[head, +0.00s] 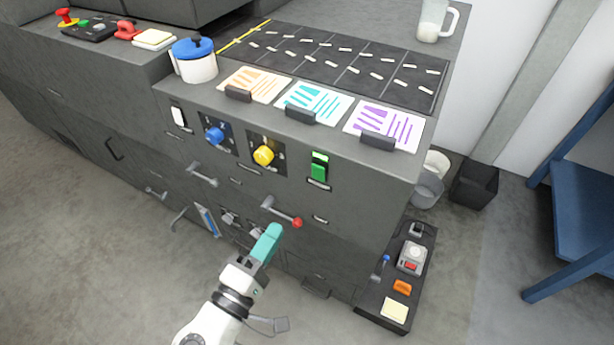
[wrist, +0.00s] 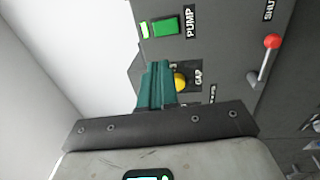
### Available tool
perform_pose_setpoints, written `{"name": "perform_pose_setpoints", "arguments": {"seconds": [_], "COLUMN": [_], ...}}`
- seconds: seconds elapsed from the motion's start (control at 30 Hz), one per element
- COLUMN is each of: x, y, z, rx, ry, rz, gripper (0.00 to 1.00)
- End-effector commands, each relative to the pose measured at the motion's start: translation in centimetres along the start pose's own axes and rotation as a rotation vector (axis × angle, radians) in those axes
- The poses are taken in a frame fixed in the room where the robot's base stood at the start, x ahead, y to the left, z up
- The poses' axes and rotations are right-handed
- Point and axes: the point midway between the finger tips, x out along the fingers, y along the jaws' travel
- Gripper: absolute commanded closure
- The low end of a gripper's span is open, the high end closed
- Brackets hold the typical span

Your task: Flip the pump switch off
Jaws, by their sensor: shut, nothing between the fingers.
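The pump switch (head: 319,170) is a green rocker on the front of the grey cabinet, at the right end of the row of controls. In the wrist view the green switch (wrist: 166,27) sits beside the label PUMP, with a bright green strip at its left end. My gripper (head: 273,232) has teal fingers, shut and empty, in front of the cabinet, lower left of the switch in the head view. In the wrist view the shut fingers (wrist: 156,68) lie just below the switch, apparently apart from it, and partly cover the yellow GAP knob (wrist: 181,82).
A yellow knob (head: 263,155), a blue knob (head: 214,135) and a white switch (head: 179,117) are left of the green switch. A lever with a red ball (head: 297,222) sticks out below. Cards (head: 382,126) lie on the ledge above. The floor (head: 100,250) at left is clear.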

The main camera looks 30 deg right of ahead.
Motion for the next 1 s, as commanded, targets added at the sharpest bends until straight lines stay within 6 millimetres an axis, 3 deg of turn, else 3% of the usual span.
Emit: {"name": "perform_pose_setpoints", "arguments": {"seconds": [0.27, 0.7, 1.0], "x": [2.8, 11.2, 13.9], "y": [0.1, 0.2, 0.0], "z": [0.2, 0.1, 0.1], "rx": [-0.001, -0.001, 0.000], "ry": [-0.005, -0.005, -0.002], "rz": [-0.001, -0.001, -0.002], "gripper": [1.00, 1.00, 1.00]}}
